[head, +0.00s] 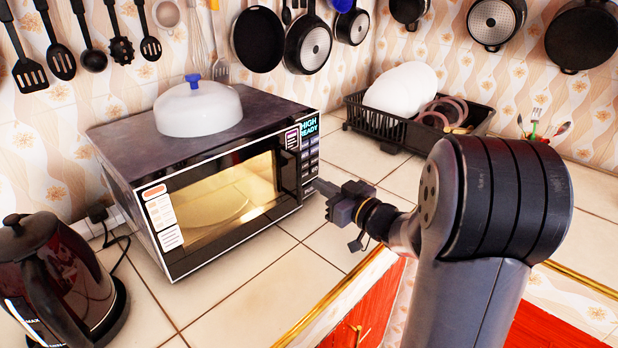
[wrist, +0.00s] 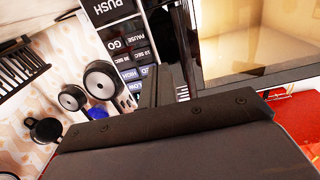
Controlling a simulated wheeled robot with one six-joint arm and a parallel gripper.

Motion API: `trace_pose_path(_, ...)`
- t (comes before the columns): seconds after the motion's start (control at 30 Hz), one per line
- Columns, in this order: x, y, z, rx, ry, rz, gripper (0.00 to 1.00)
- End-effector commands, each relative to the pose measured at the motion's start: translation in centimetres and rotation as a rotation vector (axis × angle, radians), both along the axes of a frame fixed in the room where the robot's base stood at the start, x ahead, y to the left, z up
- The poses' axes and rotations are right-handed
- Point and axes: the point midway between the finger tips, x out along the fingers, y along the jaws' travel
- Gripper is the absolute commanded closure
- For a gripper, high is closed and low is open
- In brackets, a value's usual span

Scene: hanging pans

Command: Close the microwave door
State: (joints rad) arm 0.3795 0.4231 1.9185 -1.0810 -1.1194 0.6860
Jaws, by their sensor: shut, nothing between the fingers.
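The microwave (head: 120,150) stands on the tiled counter, dark, with a glass-fronted door (head: 222,203). The door looks flush with the microwave's front in the head view, its handle beside the button panel (head: 309,155) on the right. The wrist view shows the panel's buttons (wrist: 128,57) and part of the door glass (wrist: 235,40) close up. My gripper (head: 322,188) is shut and empty, just in front of the lower right of the front. In the wrist view my gripper (wrist: 158,88) points at the panel and handle area; whether it touches is unclear.
A dark kettle (head: 55,285) stands at the front left. A black dish rack (head: 385,128) with plates is at the back right. Pans (head: 307,45) and utensils hang on the wall. The counter (head: 240,310) before the microwave is clear.

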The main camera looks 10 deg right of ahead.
Motion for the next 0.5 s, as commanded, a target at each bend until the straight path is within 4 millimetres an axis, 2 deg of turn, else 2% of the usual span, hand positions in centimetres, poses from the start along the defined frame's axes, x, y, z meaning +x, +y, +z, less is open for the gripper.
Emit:
trace_pose_path(0.2,3.1,1.9,0.0,0.0,0.0,0.003,1.0)
trace_pose_path(0.5,4.3,2.6,0.0,0.0,0.0,0.0,1.0)
